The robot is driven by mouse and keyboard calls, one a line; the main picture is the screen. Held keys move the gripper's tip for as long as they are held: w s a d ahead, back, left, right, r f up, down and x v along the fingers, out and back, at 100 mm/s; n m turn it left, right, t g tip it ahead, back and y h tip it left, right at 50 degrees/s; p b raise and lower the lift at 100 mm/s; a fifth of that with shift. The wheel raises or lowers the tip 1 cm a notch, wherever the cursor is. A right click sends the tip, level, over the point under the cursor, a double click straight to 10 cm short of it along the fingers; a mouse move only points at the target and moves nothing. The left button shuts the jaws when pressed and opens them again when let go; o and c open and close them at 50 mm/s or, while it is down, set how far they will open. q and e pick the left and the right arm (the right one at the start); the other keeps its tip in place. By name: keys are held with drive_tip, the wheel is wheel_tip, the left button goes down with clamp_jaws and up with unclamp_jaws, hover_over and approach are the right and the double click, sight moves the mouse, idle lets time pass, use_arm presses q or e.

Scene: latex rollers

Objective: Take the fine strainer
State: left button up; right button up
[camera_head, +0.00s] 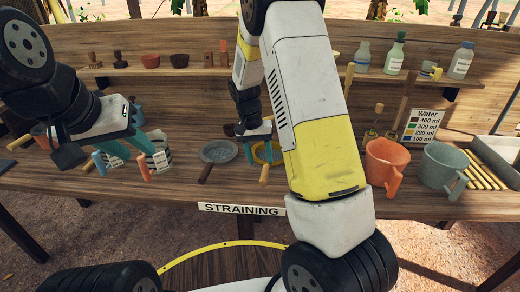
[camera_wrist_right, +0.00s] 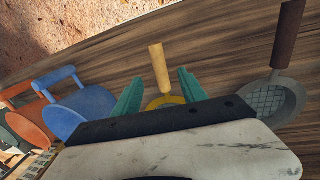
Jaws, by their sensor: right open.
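Two strainers lie on the table in the head view. One has a yellow rim (camera_head: 262,154) and a pale wooden handle (camera_head: 264,175); the other is grey (camera_head: 219,151) with a dark handle (camera_head: 205,173). I cannot tell from the meshes which is the fine one. My right gripper (camera_head: 262,147) is open over the yellow strainer. In the right wrist view the pale handle (camera_wrist_right: 160,67) shows between the open fingers (camera_wrist_right: 160,78), apart from both; the gripper body hides most of the yellow rim. The grey strainer's mesh (camera_wrist_right: 268,99) shows at right. My left gripper (camera_head: 127,148) is open and empty at the left.
Bottles (camera_head: 395,55) and bowls stand on the back shelf.

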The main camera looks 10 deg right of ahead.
sight(264, 172)
drive_tip(key=f, duration=0.2)
drive_tip(key=d+f, duration=0.1)
drive_tip(key=f, duration=0.5)
drive_tip(key=shift+d+f, duration=0.15)
drive_tip(key=shift+d, duration=0.15)
clamp_jaws()
